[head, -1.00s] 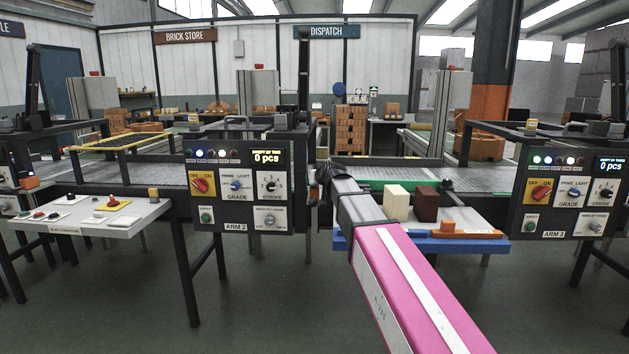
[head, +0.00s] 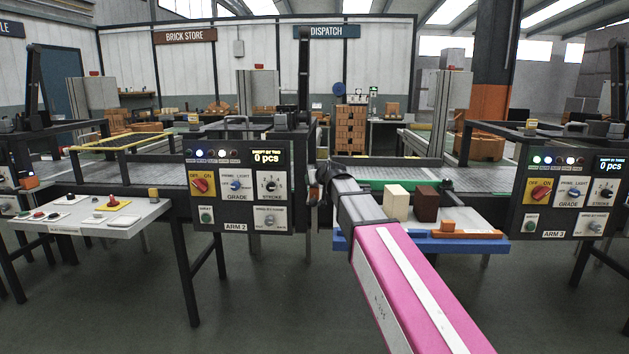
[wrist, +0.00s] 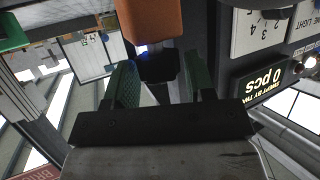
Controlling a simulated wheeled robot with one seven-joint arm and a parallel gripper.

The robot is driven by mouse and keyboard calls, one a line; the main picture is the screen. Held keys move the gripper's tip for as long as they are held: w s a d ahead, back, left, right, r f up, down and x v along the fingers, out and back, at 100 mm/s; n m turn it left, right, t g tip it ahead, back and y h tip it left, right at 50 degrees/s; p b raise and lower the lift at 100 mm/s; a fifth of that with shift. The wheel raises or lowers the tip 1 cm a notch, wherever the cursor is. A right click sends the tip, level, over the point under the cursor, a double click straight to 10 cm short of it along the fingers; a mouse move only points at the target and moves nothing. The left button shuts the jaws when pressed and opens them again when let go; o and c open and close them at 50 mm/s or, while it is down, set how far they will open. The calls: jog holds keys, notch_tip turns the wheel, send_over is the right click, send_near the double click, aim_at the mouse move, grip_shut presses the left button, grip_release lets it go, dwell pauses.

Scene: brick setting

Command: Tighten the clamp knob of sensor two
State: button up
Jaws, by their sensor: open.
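In the wrist view, an orange sensor body (wrist: 150,18) is at the top centre, with a small blue-white light at its lower edge. A dark knob (wrist: 160,66), which looks like the clamp knob, sits just below it. My gripper (wrist: 161,76) is open, with one green-padded finger on each side of the dark knob. A gap shows on the left; contact on the right is hard to tell. In the head view, my arm reaches to the right edge of the ARM 2 panel (head: 239,188); the sensor and fingertips cannot be made out there.
In the wrist view, the ARM 2 counter display (wrist: 264,84) and panel are close on the right. The aisle floor is clear.

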jog(key=v, duration=1)
